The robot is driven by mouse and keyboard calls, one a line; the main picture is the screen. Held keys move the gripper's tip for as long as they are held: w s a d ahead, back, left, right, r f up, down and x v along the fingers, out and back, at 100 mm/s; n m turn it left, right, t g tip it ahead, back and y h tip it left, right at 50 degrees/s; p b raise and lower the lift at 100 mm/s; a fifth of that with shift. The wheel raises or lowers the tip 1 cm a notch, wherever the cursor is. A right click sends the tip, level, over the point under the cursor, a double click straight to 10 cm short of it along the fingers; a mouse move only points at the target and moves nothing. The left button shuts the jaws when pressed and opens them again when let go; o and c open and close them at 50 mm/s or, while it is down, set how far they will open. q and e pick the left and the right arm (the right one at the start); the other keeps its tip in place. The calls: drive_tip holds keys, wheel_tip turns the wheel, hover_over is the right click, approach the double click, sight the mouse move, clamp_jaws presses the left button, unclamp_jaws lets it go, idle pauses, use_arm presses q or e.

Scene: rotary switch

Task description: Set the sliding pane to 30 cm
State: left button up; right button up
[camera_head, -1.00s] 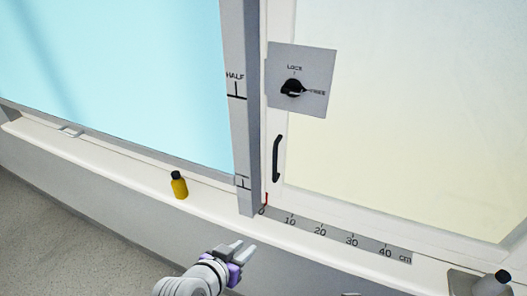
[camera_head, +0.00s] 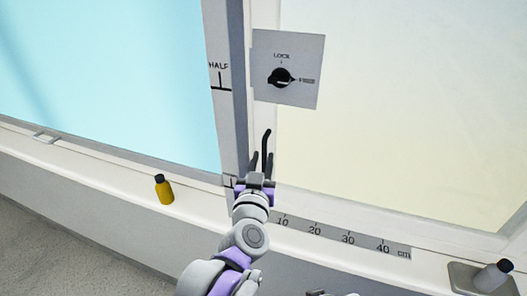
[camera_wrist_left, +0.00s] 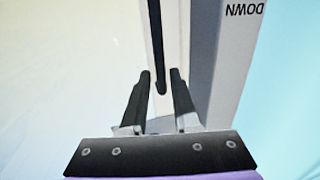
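The sliding pane (camera_head: 400,120) is pale, with a black vertical handle (camera_head: 266,145) on its left frame. The handle also shows in the left wrist view (camera_wrist_left: 156,45). My left gripper (camera_head: 261,163) is at the handle's lower part. Its two fingers (camera_wrist_left: 160,88) are open, with the handle's lower end between them and a gap on both sides. The scale (camera_head: 332,235) on the sill shows 10 to 40 cm; my left arm hides its zero end and red mark. The black rotary knob (camera_head: 281,78) points right, towards FREE. A grey bit at the bottom edge may be my right gripper (camera_head: 318,293).
A yellow bottle with a black cap (camera_head: 164,190) stands on the sill at left. A grey container with a dark cap (camera_head: 492,276) is at the lower right. A grey post (camera_head: 222,110) marked HALF stands left of the handle.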

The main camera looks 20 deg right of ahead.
sight(264, 154)
use_arm(q)
drive_tip(key=shift+x, duration=1.85)
clamp_jaws()
